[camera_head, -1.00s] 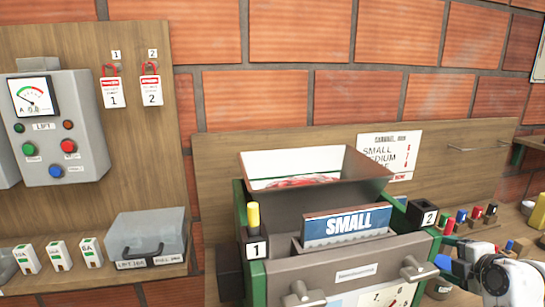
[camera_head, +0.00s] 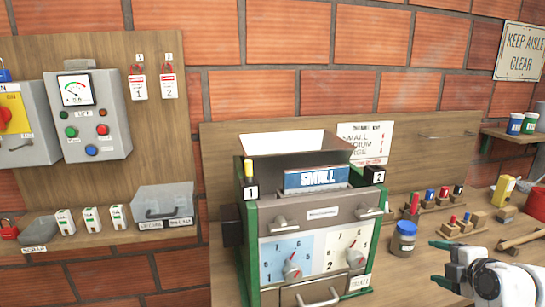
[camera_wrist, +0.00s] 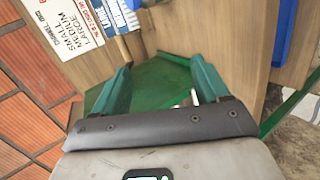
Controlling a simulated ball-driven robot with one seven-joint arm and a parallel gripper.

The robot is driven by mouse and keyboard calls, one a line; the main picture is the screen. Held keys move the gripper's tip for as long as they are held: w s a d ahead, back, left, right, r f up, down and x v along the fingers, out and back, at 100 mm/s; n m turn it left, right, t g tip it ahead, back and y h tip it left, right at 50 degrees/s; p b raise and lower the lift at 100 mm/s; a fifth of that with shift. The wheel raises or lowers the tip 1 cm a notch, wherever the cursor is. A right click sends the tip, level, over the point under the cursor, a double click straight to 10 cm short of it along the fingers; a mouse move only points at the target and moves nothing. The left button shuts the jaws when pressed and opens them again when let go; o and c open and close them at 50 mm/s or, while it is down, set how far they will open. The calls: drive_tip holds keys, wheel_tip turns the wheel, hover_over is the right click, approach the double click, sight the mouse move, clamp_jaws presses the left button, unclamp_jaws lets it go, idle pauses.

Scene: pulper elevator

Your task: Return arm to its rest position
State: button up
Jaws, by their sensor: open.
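My gripper (camera_head: 440,264) is at the lower right of the head view, at the end of my white arm. Its two teal fingers are spread apart with nothing between them. In the wrist view the fingers (camera_wrist: 162,82) also stand wide apart, with a green surface behind them. The gripper is to the right of the green-framed machine (camera_head: 251,262) and apart from it in the head view. The rest of my arm runs out of the picture at the bottom right.
A grey control box (camera_head: 88,116) hangs left on a board.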

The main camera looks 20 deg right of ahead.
drive_tip(key=s+a+f+m+g+y, duration=0.15)
drive_tip(key=s+a+f+m, duration=0.25)
drive_tip(key=a+f, duration=0.45)
drive_tip(key=s+a+f+m+g+y, duration=0.1)
drive_tip(key=s+a+f+m+g, duration=0.25)
drive_tip(key=a+f, duration=0.55)
drive_tip(key=s+a+f+m+g, duration=0.2)
drive_tip(key=s+a+f+m, duration=0.1)
drive_tip(key=s, duration=0.6)
drive_tip(key=s+a+f+m+g, duration=0.3)
drive_tip(key=s+a, duration=0.3)
drive_tip(key=s, duration=0.3)
drive_tip(key=shift+s+m+g, duration=0.3)
drive_tip(key=shift+m, duration=0.55)
